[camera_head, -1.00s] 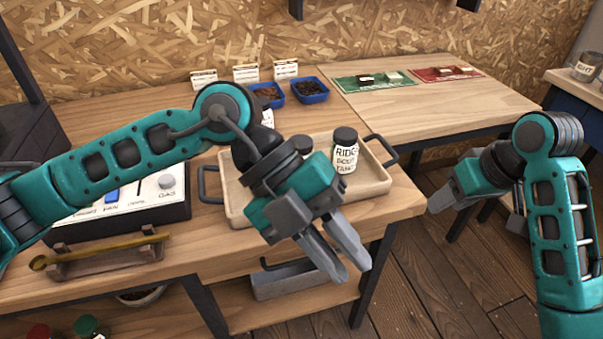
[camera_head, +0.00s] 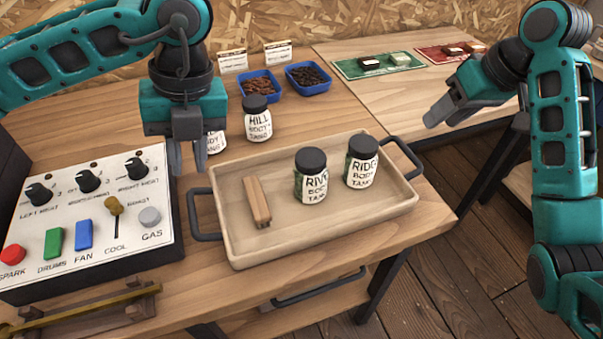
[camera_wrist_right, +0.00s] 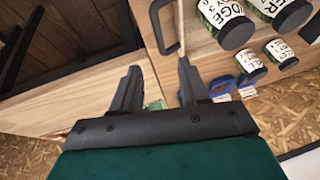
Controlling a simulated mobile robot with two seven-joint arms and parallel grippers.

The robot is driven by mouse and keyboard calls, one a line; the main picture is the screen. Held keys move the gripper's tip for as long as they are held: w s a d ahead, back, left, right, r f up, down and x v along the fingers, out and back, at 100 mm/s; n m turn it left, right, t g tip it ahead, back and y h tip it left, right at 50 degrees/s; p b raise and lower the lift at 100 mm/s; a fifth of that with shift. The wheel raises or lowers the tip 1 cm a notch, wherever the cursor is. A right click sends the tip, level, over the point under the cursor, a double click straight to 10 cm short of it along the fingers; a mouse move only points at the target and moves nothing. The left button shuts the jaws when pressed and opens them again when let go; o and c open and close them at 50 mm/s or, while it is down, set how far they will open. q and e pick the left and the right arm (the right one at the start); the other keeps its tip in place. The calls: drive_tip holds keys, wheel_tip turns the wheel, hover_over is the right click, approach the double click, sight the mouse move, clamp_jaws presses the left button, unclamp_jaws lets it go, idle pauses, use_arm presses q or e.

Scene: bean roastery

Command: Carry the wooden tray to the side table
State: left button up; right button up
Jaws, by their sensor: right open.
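The wooden tray (camera_head: 300,245) lies on the workbench with a dark handle at each end. It holds a River jar (camera_head: 311,178), a Ridge jar (camera_head: 361,165) and a small wooden piece (camera_head: 257,201). My left gripper (camera_head: 187,160) is open and empty, above the bench behind the tray's left handle (camera_head: 204,215). My right gripper (camera_head: 436,114) is open and empty, beyond and right of the tray's right handle (camera_head: 405,158). In the right wrist view the right handle (camera_wrist_right: 160,28) shows ahead of the open fingers (camera_wrist_right: 158,72), apart from them. I cannot tell which surface is the side table.
A control panel (camera_head: 95,225) stands left of the tray. A Hill jar (camera_head: 257,120) and blue bowls (camera_head: 308,78) stand behind it. An adjoining table (camera_head: 420,95) holds green (camera_head: 375,66) and red mats (camera_head: 450,52). Open floor (camera_head: 460,260) lies to the right.

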sight(193, 212)
use_arm(q)
drive_tip(key=shift+s, duration=0.1)
use_arm(e)
drive_tip(key=shift+s, duration=0.15)
use_arm(q)
drive_tip(key=x, duration=1.3)
use_arm(e)
drive_tip(key=x, duration=1.3)
drive_tip(key=shift+d, duration=0.1)
use_arm(q)
drive_tip(key=shift+r, duration=0.1)
drive_tip(key=shift+c, duration=0.5)
use_arm(e)
drive_tip(key=shift+c, duration=0.3)
use_arm(q)
drive_tip(key=c, duration=0.3)
use_arm(e)
drive_tip(key=c, duration=0.3)
use_arm(q)
clamp_jaws()
use_arm(e)
clamp_jaws()
drive_tip(key=shift+r, duration=0.15)
